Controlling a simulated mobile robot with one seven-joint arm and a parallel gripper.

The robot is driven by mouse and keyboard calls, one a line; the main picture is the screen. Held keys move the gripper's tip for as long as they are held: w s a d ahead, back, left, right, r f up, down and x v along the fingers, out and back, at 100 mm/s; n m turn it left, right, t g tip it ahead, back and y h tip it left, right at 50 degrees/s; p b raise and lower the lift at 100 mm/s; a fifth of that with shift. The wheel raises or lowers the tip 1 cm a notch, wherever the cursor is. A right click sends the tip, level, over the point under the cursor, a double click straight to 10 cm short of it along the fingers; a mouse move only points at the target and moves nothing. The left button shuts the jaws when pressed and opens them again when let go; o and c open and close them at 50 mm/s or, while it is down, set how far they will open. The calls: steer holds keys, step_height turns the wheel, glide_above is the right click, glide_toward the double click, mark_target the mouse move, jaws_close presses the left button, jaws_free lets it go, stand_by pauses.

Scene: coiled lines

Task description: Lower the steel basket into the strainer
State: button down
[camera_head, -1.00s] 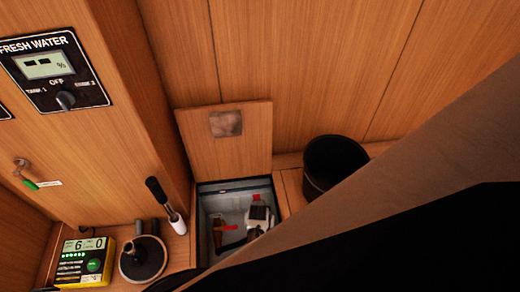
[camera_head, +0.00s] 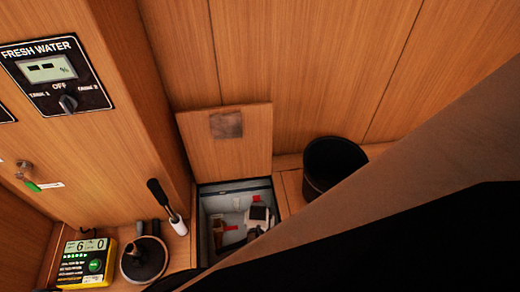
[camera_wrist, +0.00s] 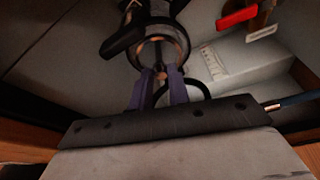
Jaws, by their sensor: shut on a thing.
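In the wrist view my gripper (camera_wrist: 161,88) has its two purple fingers closed around a small dark part, which I take as the top of the steel basket (camera_wrist: 161,73). Most of the basket is hidden. Just beyond the fingertips is a round ring-shaped opening with a brownish inside, likely the strainer (camera_wrist: 137,48). I cannot tell how far the basket is inside it. In the head view my arm hides the gripper and most of this spot.
The open locker (camera_head: 207,235) has tight walls and its raised lid (camera_head: 240,165) behind. A red handle (camera_wrist: 237,17) and a pale box (camera_wrist: 235,62) lie close right. A black bucket (camera_head: 335,165), a black-handled tool (camera_head: 165,205), a dark round piece (camera_head: 143,260) and a yellow meter (camera_head: 87,262) stand around.

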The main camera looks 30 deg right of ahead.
stand_by(0.9)
steer(key=c, duration=0.9)
jaws_free()
steer(key=shift+o, duration=0.2)
steer(key=shift+r, duration=0.1)
steer(key=shift+r+p, duration=3.45)
steer(key=shift+p, duration=0.05)
